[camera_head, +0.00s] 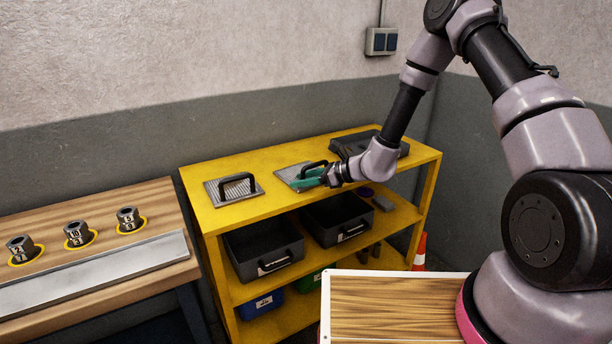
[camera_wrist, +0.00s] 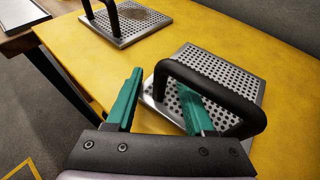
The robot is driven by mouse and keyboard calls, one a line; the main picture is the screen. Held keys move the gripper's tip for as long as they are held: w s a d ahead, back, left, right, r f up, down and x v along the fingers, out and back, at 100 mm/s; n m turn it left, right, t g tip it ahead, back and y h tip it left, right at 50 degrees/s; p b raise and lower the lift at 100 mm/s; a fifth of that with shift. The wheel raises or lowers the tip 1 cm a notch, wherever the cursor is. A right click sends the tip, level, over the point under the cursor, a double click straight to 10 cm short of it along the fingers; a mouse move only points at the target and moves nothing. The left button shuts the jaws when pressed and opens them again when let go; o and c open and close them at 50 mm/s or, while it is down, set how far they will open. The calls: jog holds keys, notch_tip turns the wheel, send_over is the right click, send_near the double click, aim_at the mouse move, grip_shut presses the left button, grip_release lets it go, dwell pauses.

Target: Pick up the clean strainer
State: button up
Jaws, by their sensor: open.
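A perforated metal strainer (camera_wrist: 215,65) with a black arched handle lies on the yellow shelf top; its visible plate looks clean. It also shows in the head view (camera_head: 285,172), partly hidden by my gripper. A second strainer (camera_head: 233,190) lies to its left; in the wrist view (camera_wrist: 127,28) its plate has a darker, smudged patch. My gripper (camera_wrist: 160,84) is open, its green fingers over the near strainer's left edge. One finger shows on each side of the handle's left end; I cannot tell whether they touch it. In the head view, my gripper (camera_head: 308,178) is low over the shelf top.
A dark tray (camera_head: 368,143) stands at the right end of the yellow shelf (camera_head: 270,155). Grey bins (camera_head: 262,248) stand on the level below. A wooden bench (camera_head: 150,200) with several numbered metal parts is at left. A wood-topped surface (camera_head: 395,305) is in front.

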grip_shut()
dwell(1.4)
